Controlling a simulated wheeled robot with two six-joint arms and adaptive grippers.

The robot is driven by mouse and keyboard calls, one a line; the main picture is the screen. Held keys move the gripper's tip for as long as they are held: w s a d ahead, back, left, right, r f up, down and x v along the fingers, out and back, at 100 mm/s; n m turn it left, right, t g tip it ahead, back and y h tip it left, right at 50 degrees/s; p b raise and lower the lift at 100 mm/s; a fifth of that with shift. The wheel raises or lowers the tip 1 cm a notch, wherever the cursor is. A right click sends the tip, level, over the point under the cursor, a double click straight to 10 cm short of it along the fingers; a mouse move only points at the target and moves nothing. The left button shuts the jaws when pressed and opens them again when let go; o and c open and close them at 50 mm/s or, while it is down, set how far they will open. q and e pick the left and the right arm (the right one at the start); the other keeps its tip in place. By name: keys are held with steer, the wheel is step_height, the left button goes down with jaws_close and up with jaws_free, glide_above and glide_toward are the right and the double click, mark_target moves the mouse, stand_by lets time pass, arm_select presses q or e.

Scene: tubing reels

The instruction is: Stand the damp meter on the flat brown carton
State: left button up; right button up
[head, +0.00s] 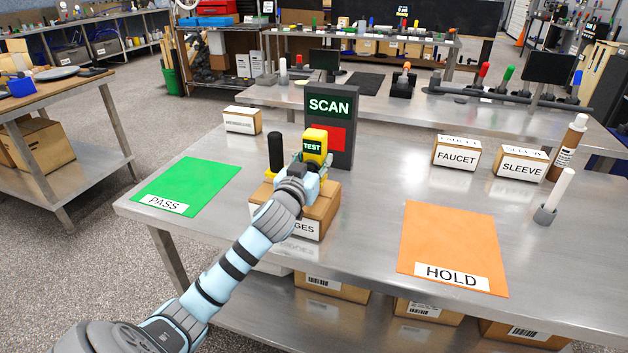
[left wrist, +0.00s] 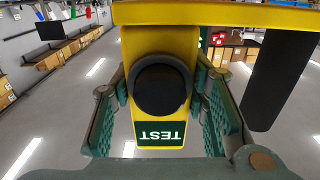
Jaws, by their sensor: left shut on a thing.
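The damp meter (head: 315,143) is yellow with a dark TEST label and stands upright. In the left wrist view, the yellow body (left wrist: 157,45) appears upside down, with a round black knob. A black cylinder (head: 275,152) rises beside the body from the same yellow base. My left gripper (head: 298,172) is shut on the body, with a green-padded finger on each side. The flat brown carton (head: 322,207) is directly below, its label partly hidden by my arm. I cannot tell whether the base touches the carton. My right gripper is out of view.
A dark SCAN stand (head: 345,105) is close behind the meter. A green PASS mat (head: 190,185) lies left, an orange HOLD mat (head: 450,240) right. FAUCET (head: 456,155) and SLEEVE (head: 522,164) boxes stand at the right back. The metal tabletop (head: 385,175) is clear between.

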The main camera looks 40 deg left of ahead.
arm_select(q)
step_height(320, 180, down, 4)
steer(key=shift+r+b, duration=0.1)
steer(key=shift+b, duration=0.35)
steer(key=o, duration=1.3)
steer(key=shift+s, duration=0.1)
steer(key=p+v, duration=0.1)
steer(key=v, duration=1.1)
